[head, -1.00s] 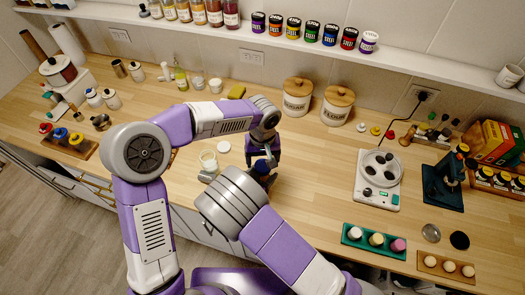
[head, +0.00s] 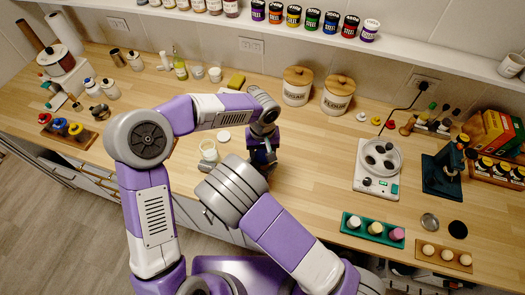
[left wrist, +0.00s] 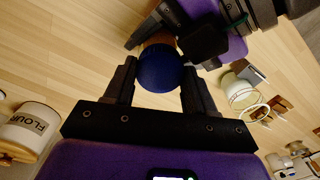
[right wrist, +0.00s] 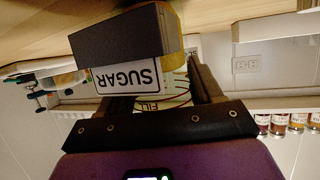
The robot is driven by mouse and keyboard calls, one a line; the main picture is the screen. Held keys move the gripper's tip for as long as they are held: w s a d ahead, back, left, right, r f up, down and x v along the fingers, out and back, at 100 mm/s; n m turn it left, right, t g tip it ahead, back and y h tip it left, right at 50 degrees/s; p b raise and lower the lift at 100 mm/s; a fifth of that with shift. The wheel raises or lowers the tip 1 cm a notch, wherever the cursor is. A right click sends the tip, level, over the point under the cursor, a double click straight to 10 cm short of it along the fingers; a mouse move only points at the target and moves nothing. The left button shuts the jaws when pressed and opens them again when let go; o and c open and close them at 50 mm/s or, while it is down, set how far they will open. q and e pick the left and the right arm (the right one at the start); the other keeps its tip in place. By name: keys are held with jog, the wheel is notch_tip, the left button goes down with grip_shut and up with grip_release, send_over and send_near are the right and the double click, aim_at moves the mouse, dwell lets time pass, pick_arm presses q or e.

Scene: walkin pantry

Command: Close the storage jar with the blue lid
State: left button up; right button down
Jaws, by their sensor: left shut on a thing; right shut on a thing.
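The blue lid (left wrist: 159,70) is between the fingers of my left gripper (left wrist: 158,88), which is shut on it. The lid's dark blue top shows in the left wrist view. An orange-brown part of the storage jar (left wrist: 160,38) shows just beyond the lid; I cannot tell whether the lid touches the rim. My right gripper (right wrist: 165,95) is shut on the jar, whose clear, yellowish body (right wrist: 172,62) carries a fill mark. In the head view my left gripper (head: 262,152) points down over the counter; my right forearm hides the jar and right gripper.
An open cream jar (head: 208,151) and a white disc (head: 224,136) are to the left of the grippers. Two canisters, sugar (head: 297,88) and flour (head: 338,97), stand behind. A scale (head: 378,165) is to the right. The counter between is clear.

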pick_arm(q)
jog(key=m, duration=1.3)
jog(key=o, duration=1.2)
jog(key=shift+c, duration=0.2)
jog(key=shift+r, duration=2.25)
jog(key=shift+c, duration=0.5)
